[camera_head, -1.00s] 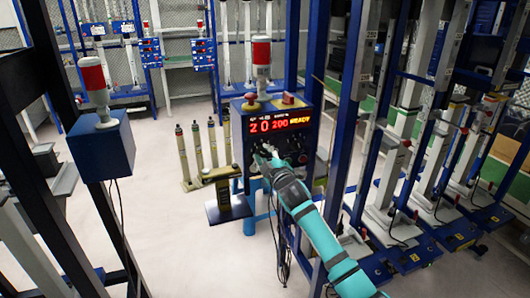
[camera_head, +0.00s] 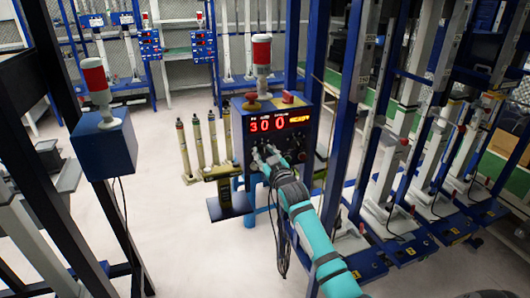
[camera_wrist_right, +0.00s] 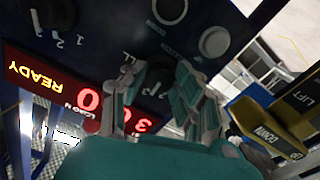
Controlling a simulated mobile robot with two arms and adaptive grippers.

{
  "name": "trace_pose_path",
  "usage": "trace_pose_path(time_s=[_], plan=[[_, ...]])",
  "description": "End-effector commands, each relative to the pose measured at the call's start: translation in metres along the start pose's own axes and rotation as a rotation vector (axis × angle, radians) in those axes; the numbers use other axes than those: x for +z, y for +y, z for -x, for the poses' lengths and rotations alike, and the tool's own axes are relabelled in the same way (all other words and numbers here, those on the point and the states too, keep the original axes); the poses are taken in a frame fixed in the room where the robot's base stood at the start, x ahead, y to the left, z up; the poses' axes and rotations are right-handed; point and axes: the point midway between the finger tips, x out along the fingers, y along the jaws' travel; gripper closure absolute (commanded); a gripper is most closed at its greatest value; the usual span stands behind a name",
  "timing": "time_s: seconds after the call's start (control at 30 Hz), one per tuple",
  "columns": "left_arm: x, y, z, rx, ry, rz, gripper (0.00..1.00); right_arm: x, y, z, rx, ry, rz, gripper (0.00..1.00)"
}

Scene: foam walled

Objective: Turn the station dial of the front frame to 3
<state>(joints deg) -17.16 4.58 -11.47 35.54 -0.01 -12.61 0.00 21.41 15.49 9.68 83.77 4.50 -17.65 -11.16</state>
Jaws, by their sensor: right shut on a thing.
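The front frame's control box (camera_head: 292,145) is dark blue with a lit red display (camera_head: 278,121). The display reads 3 at its left end, then 0, with READY at its right end. The right wrist view shows the same display upside down (camera_wrist_right: 60,90). My right gripper (camera_head: 266,155) is at the panel below the display. In the right wrist view its fingers (camera_wrist_right: 158,98) are shut on the black station dial (camera_wrist_right: 157,75), one on each side. The fingers hide part of the dial. My left gripper is out of view.
A red and white beacon (camera_head: 262,55), a red mushroom button (camera_head: 250,103) and a red block top the box. Yellow LIFT and DOWN controls (camera_wrist_right: 270,125) are beside the panel. Blue frame posts (camera_head: 345,110) stand close on the right. Open floor (camera_head: 180,245) lies left.

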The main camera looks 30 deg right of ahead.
Motion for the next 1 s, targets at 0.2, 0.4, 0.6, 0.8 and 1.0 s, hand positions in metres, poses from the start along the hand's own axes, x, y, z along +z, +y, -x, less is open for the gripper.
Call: trace_pose_path(time_s=[0.2,0.4,0.6,0.8,1.0], plan=[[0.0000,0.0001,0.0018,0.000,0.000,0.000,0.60,0.0017,-0.0009,0.0002,-0.001,-0.003,-0.039,1.00],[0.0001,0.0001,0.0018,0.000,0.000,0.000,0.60,0.0020,-0.0009,0.0002,-0.001,-0.003,-0.044,1.00],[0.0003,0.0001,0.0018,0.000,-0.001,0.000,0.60,0.0020,-0.0009,0.0002,-0.001,-0.004,-0.044,1.00],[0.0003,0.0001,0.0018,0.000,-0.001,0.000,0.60,0.0015,-0.0007,0.0002,-0.001,-0.003,-0.043,0.48],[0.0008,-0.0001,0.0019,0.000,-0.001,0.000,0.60,0.0006,-0.0003,0.0001,0.000,-0.001,-0.043,0.48]])
